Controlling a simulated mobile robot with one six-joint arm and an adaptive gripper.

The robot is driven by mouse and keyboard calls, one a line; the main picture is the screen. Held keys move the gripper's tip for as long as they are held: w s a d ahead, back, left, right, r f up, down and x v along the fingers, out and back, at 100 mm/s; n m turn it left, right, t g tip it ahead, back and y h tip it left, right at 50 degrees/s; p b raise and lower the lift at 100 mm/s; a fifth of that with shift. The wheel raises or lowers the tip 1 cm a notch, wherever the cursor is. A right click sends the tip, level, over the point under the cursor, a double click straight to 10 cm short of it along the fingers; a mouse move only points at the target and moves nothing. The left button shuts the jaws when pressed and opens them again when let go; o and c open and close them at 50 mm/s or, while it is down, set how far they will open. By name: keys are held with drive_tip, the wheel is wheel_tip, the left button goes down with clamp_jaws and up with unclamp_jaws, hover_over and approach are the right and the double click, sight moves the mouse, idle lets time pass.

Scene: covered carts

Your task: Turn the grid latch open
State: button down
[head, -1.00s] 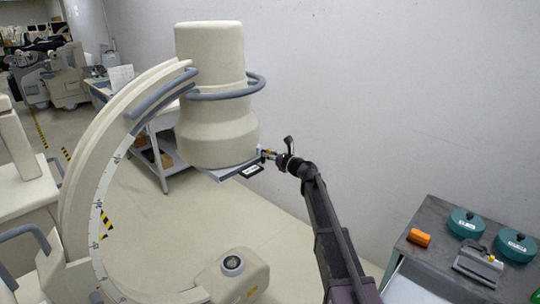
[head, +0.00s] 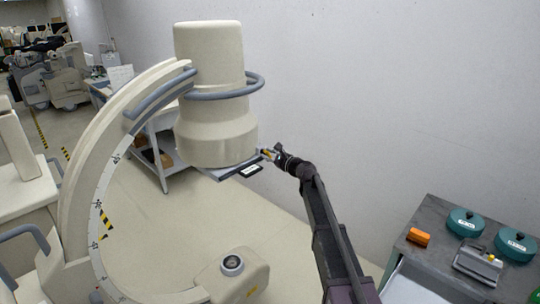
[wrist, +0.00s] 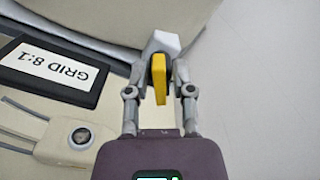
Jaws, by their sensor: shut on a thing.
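The grid (head: 228,171) is a flat plate under the large cream cylinder, with a black-framed label at its front edge. In the wrist view the label (wrist: 53,70) reads "GRID 8:1" upside down. The yellow grid latch (wrist: 159,82) sits at the grid's right end, on a pale block, and points down the wrist picture toward my palm. My gripper (wrist: 161,72) is shut on the latch, one finger on each side. In the head view my gripper (head: 275,154) reaches the grid's right corner, and the latch shows only as a small yellow spot.
The cream C-shaped arm (head: 82,195) and its lower housing (head: 235,275) stand left of my arm. A bare wall is behind. At right, a dark cart top (head: 428,215) carries an orange block (head: 418,237), teal round cases (head: 466,222) and a grey device (head: 478,264).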

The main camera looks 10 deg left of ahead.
drive_tip(key=n, duration=0.6)
drive_tip(key=shift+a, duration=0.2)
drive_tip(key=n, duration=0.5)
drive_tip(key=shift+f+n, duration=0.1)
drive_tip(key=shift+n, duration=0.3)
drive_tip(key=c, duration=0.7)
unclamp_jaws()
drive_tip(key=shift+a, duration=0.1)
drive_tip(key=shift+s, duration=0.1)
drive_tip(key=shift+v, duration=6.05)
